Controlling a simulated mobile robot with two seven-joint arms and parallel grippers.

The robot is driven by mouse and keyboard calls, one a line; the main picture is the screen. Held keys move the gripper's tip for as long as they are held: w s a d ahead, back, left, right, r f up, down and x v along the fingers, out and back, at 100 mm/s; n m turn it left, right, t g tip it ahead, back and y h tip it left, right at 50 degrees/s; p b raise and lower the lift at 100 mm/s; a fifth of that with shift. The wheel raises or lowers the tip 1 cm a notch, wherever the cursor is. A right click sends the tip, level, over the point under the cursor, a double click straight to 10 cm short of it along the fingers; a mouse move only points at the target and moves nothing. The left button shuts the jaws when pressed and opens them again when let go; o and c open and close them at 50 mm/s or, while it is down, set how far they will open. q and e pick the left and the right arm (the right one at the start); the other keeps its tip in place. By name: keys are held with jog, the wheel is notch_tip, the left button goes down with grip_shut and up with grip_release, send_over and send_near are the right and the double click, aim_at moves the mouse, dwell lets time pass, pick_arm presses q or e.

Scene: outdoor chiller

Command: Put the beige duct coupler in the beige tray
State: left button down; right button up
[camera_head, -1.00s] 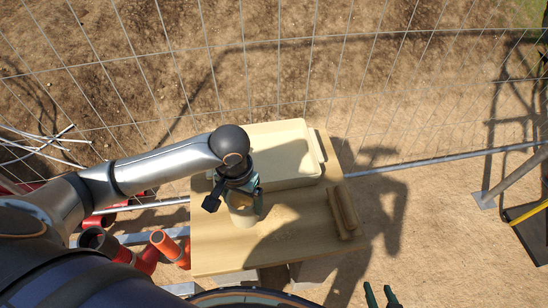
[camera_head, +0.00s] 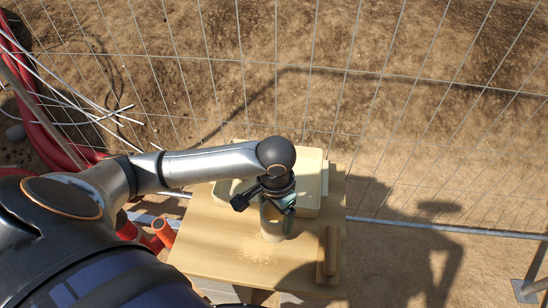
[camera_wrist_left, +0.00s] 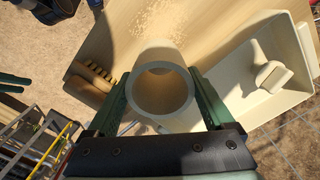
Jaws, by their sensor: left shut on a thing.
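The beige duct coupler (camera_head: 273,222) is a short open tube held in my left gripper (camera_head: 280,203), over the wooden table. In the left wrist view the green fingers of my left gripper (camera_wrist_left: 160,90) close on both sides of the coupler (camera_wrist_left: 160,52), and I look into its open end. I cannot tell how far it is above the table. The beige tray (camera_head: 311,172) lies just behind it at the table's back, partly hidden by my arm. The tray (camera_wrist_left: 243,108) also shows at right in the wrist view. My right gripper (camera_wrist_left: 14,83) shows two parted, empty fingers.
A wooden brush (camera_head: 328,253) lies on the table's right side. Sawdust (camera_head: 258,252) is scattered on the table (camera_head: 215,245). A small beige piece (camera_wrist_left: 270,76) lies in the tray. Wire fencing (camera_head: 375,120) stands behind; orange pipes (camera_head: 162,235) are at left.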

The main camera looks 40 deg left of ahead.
pick_arm(q)
jog(key=a+m, duration=0.1)
jog(key=m, duration=0.2)
jog(key=w+r+m, duration=0.1)
jog(key=m, duration=0.2)
jog(key=a+r+m+b, duration=0.1)
jog(key=m, duration=0.2)
jog(key=shift+w+a+r, duration=0.15)
jog(key=shift+w+a, duration=0.2)
jog(key=shift+w, duration=0.05)
jog(key=w+a+r+m+b, duration=0.15)
jog(key=a+r+m, duration=0.4)
jog(key=m, duration=1.35)
jog(key=shift+w+d+f+b, duration=0.3)
jog(key=shift+w+d+f, duration=0.7)
jog(key=shift+w+f, duration=1.15)
jog(key=shift+w+d+f+b, duration=0.3)
jog(key=shift+w+d+f, duration=0.65)
jog(key=shift+w+f, duration=1.1)
jog(key=shift+w+d+f+b, duration=0.3)
jog(key=shift+w+d+f, duration=0.7)
jog(key=shift+w+f, duration=1.15)
